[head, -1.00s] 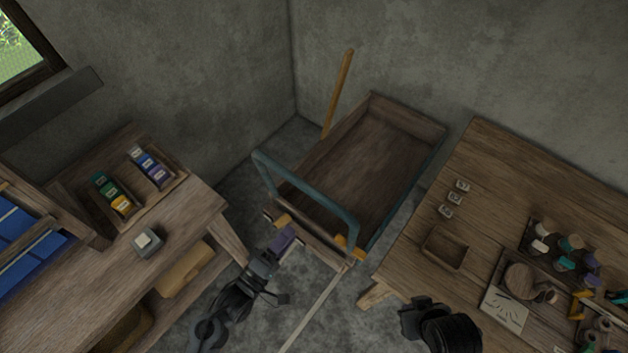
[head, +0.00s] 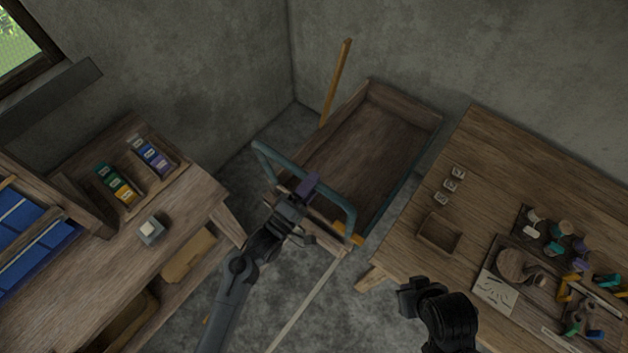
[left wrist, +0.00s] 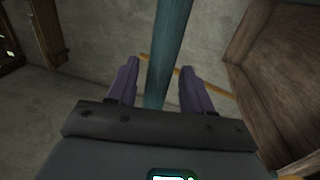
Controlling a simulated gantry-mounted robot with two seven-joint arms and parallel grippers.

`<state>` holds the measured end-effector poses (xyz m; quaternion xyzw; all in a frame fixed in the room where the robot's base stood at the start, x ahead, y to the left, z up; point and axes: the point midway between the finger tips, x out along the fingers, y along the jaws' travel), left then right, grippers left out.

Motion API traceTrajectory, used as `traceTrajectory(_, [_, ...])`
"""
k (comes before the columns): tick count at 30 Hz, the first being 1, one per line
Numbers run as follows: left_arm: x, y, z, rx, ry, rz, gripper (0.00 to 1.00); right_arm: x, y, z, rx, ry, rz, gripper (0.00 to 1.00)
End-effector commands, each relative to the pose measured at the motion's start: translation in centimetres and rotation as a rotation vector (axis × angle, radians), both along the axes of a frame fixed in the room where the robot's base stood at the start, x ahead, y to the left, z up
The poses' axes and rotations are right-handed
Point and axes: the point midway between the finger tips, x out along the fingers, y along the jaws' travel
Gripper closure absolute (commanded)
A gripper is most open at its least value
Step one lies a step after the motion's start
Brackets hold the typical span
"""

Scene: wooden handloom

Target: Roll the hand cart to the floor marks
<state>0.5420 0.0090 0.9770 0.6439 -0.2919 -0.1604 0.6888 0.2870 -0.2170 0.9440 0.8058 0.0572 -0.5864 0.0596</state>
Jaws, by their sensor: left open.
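The hand cart (head: 385,140) is a wooden tray on the floor in the back corner, with a teal tubular handle (head: 352,220) at its near end. My left gripper (head: 308,186) is at the handle's crossbar, with its purple fingers open. In the left wrist view, the teal bar (left wrist: 168,50) runs between the two fingers (left wrist: 157,85), with gaps on both sides. A pale straight strip (head: 305,305) lies on the grey floor in front of the cart; I cannot tell whether it is a floor mark. My right gripper (head: 408,300) is dark and its fingers are not clear.
A wooden table (head: 410,262) with small tools and pots stands close on the cart's right. A workbench (head: 195,215) with coloured spools is on the left. A wooden pole (head: 337,80) leans by the wall behind the cart. Bare floor lies between the benches.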

Motion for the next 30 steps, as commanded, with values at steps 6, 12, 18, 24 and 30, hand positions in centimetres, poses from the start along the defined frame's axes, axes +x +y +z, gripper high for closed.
traceTrajectory(6, [0.73,-0.56,0.17,0.001,0.001,0.0,0.49,0.01,-0.01,-0.02,0.0,0.0,0.0,1.0])
traceTrajectory(12, [0.75,-0.59,0.2,0.001,0.001,0.0,0.49,0.0,-0.09,-0.01,-0.004,-0.001,0.003,1.0])
traceTrajectory(18, [0.74,-0.58,0.21,0.0,0.0,0.0,0.72,-0.01,-0.24,-0.03,-0.011,-0.001,0.007,1.0])
traceTrajectory(24, [0.74,-0.58,0.21,0.0,0.0,0.0,1.0,-0.01,-0.25,-0.02,-0.011,-0.001,0.007,1.0])
traceTrajectory(30, [0.71,-0.58,0.21,0.001,0.001,-0.001,1.0,-0.01,-0.2,0.01,-0.009,-0.001,0.006,1.0])
